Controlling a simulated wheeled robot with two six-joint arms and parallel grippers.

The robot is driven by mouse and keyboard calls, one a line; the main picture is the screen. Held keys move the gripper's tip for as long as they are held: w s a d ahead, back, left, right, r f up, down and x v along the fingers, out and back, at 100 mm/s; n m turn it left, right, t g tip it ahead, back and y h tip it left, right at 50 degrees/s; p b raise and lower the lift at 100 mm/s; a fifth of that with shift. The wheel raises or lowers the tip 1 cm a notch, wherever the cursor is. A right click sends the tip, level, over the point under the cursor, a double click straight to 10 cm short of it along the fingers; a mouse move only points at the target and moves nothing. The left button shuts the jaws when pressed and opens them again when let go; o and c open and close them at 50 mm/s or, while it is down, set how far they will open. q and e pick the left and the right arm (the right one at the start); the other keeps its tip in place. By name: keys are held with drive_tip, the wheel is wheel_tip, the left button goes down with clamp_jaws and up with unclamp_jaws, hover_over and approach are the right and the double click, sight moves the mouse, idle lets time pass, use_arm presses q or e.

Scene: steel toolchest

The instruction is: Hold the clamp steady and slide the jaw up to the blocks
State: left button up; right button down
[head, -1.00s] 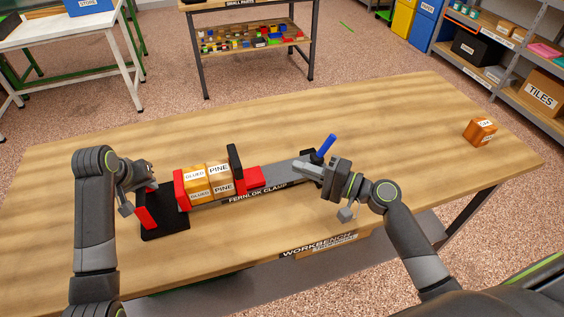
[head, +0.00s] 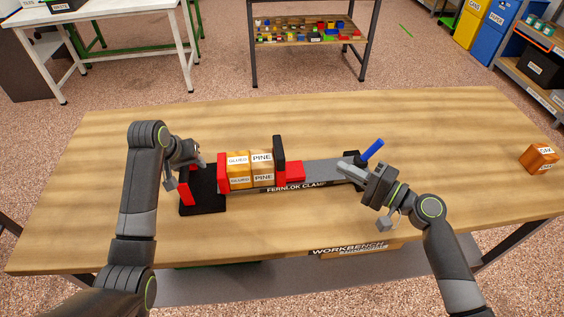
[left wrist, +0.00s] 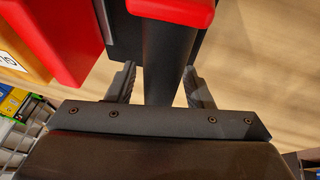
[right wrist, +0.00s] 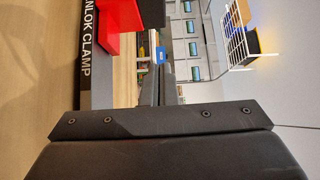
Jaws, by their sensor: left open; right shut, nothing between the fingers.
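The clamp lies on the workbench, its grey bar (head: 325,172) labelled FERNLOK CLAMP. I cannot tell whether the sliding jaw touches the blocks. A blue lever (head: 371,150) rises at the bar's right end. My left gripper (head: 187,171) is open at the red-topped post (left wrist: 165,65) on the clamp's left end, a finger on each side. My right gripper (head: 346,170) is shut and empty, above the bar near the lever.
An orange block (head: 540,158) lies at the bench's right end. A shelf of small parts (head: 308,32) stands beyond the bench.

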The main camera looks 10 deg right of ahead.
use_arm(q)
drive_tip(key=shift+s+a+r, duration=0.1)
drive_tip(key=shift+r, duration=0.25)
drive_tip(key=v, duration=1.1)
